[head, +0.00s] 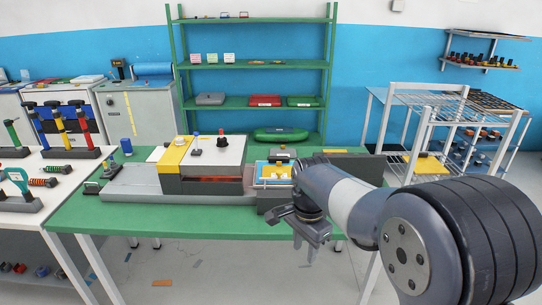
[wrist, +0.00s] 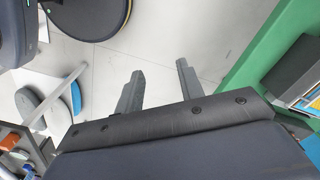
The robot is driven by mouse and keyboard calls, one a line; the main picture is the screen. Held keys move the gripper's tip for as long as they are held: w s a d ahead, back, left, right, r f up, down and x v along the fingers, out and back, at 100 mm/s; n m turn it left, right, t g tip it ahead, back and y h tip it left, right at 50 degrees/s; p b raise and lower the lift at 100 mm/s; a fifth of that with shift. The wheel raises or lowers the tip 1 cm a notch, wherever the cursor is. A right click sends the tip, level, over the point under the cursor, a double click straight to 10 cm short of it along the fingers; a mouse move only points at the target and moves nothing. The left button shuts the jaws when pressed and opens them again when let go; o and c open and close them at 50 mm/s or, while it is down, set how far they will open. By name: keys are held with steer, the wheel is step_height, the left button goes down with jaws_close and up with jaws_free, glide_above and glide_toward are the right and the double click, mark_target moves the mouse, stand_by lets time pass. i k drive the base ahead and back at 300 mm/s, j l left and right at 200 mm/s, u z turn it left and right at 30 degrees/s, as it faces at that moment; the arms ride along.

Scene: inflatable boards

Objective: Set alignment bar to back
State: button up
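On the green table (head: 200,222) stands a long grey machine with a white and yellow housing (head: 215,152). At its right end is a blue-framed fixture with a yellow inside (head: 273,172) on a dark grey block (head: 272,200). A dark bar-like piece (head: 282,154) lies just behind the fixture; I cannot tell for sure whether it is the alignment bar. My gripper (head: 314,236) points down in front of the table's front edge, to the right of the fixture. In the wrist view my gripper (wrist: 158,82) has its two fingers apart, with only floor between them.
A blue knob (head: 196,143) and a black knob (head: 221,140) top the housing. A dark long box (head: 350,166) is at the table's right, partly behind my arm. A white table (head: 40,222) with tools stands left; a green shelf rack (head: 255,103) stands behind.

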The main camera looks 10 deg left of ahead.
mark_target(279, 173)
steer(key=i+u, duration=0.15)
steer(key=i, duration=0.75)
steer(key=i+l+u, duration=0.15)
steer(key=i, duration=0.7)
